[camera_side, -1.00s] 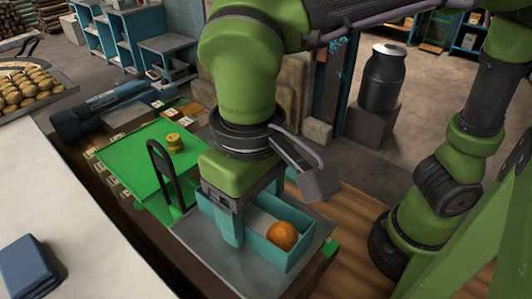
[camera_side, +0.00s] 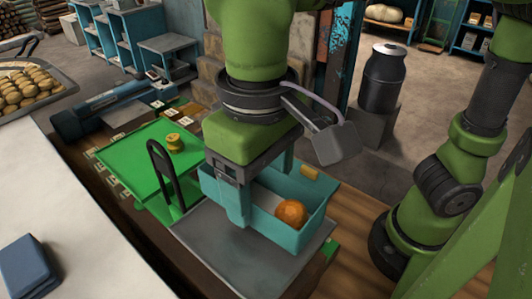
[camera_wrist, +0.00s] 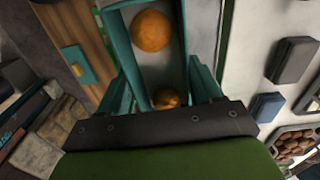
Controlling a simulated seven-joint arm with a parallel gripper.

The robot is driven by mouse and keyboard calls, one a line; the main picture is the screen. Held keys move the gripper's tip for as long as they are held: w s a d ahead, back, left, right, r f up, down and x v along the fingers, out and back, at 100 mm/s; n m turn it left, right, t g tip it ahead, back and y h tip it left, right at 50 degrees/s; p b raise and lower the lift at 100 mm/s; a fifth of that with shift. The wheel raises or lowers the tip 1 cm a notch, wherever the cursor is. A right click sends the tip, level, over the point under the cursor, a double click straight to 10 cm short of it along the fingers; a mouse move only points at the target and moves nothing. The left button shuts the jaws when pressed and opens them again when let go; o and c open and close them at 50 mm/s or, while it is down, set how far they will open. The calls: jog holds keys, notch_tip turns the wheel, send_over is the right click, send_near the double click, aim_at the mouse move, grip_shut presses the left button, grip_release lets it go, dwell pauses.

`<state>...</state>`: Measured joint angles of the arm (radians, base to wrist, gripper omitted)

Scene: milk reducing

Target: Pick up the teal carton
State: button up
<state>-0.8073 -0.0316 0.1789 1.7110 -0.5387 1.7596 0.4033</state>
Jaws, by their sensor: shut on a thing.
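The teal carton (camera_side: 292,242) is an open-topped box with a pale inside, held above a grey metal plate (camera_side: 225,246) in the side view. My gripper (camera_side: 243,196) is shut on it, with one finger visible along the near wall. The wrist view shows the carton (camera_wrist: 186,50) between my two fingers (camera_wrist: 163,88). An orange round fruit (camera_side: 291,213) lies inside. The wrist view shows that orange (camera_wrist: 152,31) and a second, partly hidden one (camera_wrist: 167,98) near the gripper. The far finger is mostly hidden in the side view.
A green tray (camera_side: 140,157) with a small stack of yellow discs (camera_side: 174,143) and a black handle (camera_side: 161,175) stands left of the carton. A white counter (camera_side: 60,210) with a blue folded item (camera_side: 28,265) is at far left. A milk can (camera_side: 383,78) stands behind.

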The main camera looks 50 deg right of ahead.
jog(key=s+d+r, duration=0.1)
jog(key=s+d, duration=0.7)
jog(key=d, duration=0.5)
jog(key=w+f+n, duration=0.3)
jog(key=w, duration=1.4)
jog(key=w+d+f+m, duration=0.2)
jog(key=w+d+f, duration=0.25)
jog(key=d, duration=0.25)
jog(key=w+d+f+m, duration=0.1)
jog(key=w+d+f, duration=0.35)
jog(key=d, duration=0.35)
jog(key=shift+s+a+f, duration=0.95)
jog(key=shift+s+f, duration=0.2)
jog(key=shift+f, duration=1.55)
jog(key=shift+s+a+f, duration=0.95)
jog(key=shift+s+f, duration=0.25)
jog(key=shift+f, duration=1.45)
jog(key=shift+s+a+f, duration=0.95)
jog(key=shift+s+f, duration=0.2)
jog(key=shift+f, duration=1.55)
